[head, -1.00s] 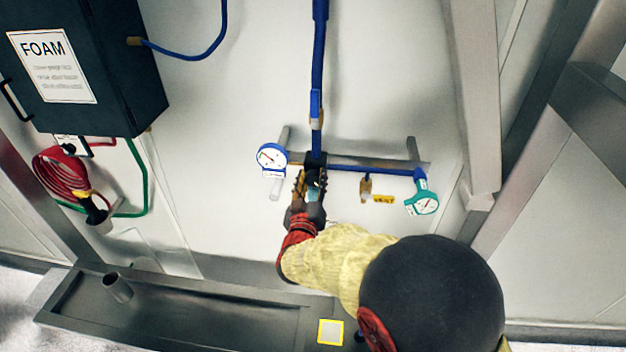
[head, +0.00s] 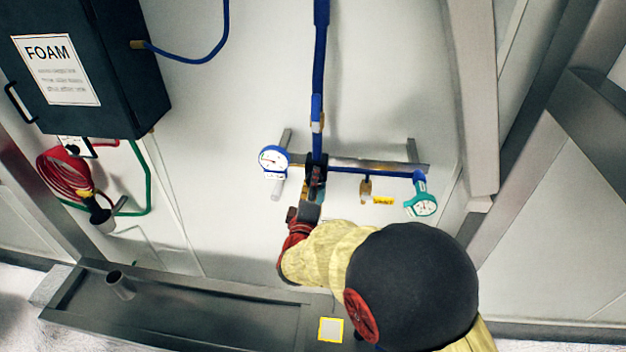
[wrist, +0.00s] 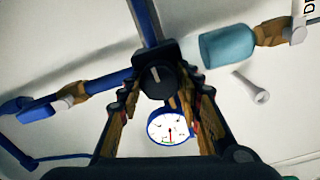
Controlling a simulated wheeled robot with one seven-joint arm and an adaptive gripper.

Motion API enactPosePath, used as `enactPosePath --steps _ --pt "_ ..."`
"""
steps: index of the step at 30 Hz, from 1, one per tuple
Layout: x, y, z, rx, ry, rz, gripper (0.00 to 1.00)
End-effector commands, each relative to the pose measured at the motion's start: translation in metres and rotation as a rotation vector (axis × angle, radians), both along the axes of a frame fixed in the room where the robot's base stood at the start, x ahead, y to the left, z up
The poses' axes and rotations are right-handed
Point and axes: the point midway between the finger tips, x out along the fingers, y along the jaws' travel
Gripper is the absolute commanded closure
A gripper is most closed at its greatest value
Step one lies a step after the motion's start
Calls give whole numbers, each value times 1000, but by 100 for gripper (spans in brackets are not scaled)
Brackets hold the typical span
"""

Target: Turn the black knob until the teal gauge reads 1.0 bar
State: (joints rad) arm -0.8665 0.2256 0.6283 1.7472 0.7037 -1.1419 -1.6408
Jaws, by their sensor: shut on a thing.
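The black knob (wrist: 156,78) with a pale line on its face sits on the blue pipe line in the wrist view. My gripper (wrist: 158,92) is shut on it, with a finger on each side. In the head view my gripper (head: 314,185) reaches up to the knob's place on the pipe and mostly covers it. The teal gauge (head: 424,206) hangs at the right end of the pipe; its dial is too small to read. A blue-rimmed gauge (head: 273,160) sits left of my gripper. A blue-rimmed white dial (wrist: 170,128) shows between my fingers in the wrist view.
A brass fitting (head: 366,187) with a yellow tag (head: 383,200) hangs between my gripper and the teal gauge. A dark FOAM box (head: 85,65) and a red hose coil (head: 62,172) are at left. A metal trough (head: 190,312) lies below.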

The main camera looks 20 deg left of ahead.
Motion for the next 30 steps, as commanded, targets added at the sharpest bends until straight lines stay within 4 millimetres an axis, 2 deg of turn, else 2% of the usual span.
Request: enactPosePath --steps 9,25,26,30 --pt "0 1 0 -109 -26 2 91" --pt "0 1 -1 -127 -30 2 91" --pt "0 1 -1 -127 -30 2 64" --pt "0 1 -1 -126 -30 2 56"
